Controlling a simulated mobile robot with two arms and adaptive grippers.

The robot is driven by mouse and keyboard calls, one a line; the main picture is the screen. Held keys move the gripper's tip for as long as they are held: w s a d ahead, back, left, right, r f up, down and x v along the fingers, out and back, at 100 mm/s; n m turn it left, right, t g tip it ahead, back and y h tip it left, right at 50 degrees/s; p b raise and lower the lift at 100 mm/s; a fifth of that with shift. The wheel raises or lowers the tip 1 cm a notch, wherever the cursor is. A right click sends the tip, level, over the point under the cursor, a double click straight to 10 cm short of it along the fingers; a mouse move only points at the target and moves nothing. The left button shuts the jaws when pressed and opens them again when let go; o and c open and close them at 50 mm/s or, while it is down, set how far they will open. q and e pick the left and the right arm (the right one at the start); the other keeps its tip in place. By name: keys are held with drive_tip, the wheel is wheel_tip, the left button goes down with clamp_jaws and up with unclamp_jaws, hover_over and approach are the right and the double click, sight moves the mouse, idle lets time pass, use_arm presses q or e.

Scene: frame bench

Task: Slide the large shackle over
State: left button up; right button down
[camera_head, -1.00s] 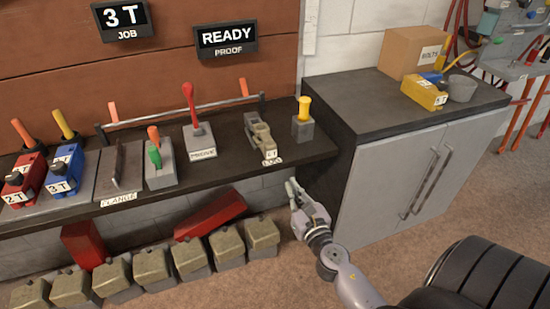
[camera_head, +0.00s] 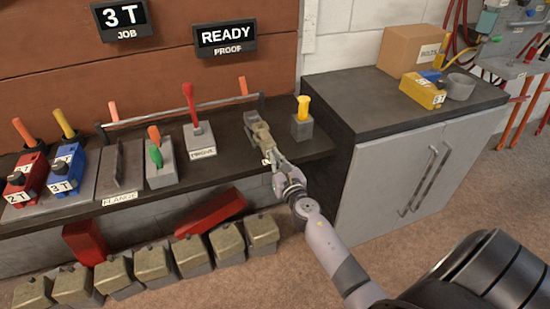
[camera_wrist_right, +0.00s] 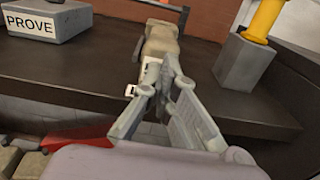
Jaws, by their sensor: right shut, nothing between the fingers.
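A tan, jointed metal piece (camera_head: 261,135) lies on the dark bench (camera_head: 228,160), between the PROVE block and the yellow-topped block; I cannot tell whether it is the large shackle. It also shows in the right wrist view (camera_wrist_right: 160,42), straight ahead of the fingers. My right gripper (camera_head: 274,163) is shut and empty at the near end of this piece, partly covering its label. The fingertips (camera_wrist_right: 163,72) overlap that end in the right wrist view; I cannot tell whether they touch it. My left gripper is not in view.
The PROVE block (camera_head: 200,141) with a red lever stands left of the tan piece, the yellow-topped block (camera_head: 302,122) right. A 2 T red unit (camera_head: 22,178) and 3 T blue unit (camera_head: 64,173) stand far left. A grey cabinet (camera_head: 395,170) adjoins on the right.

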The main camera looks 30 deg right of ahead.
sight(268, 144)
drive_tip(key=b+x, duration=0.1)
drive_tip(key=x, duration=0.5)
drive_tip(key=shift+w+b, duration=0.35)
drive_tip(key=shift+b, duration=0.05)
drive_tip(key=shift+d+r, duration=0.1)
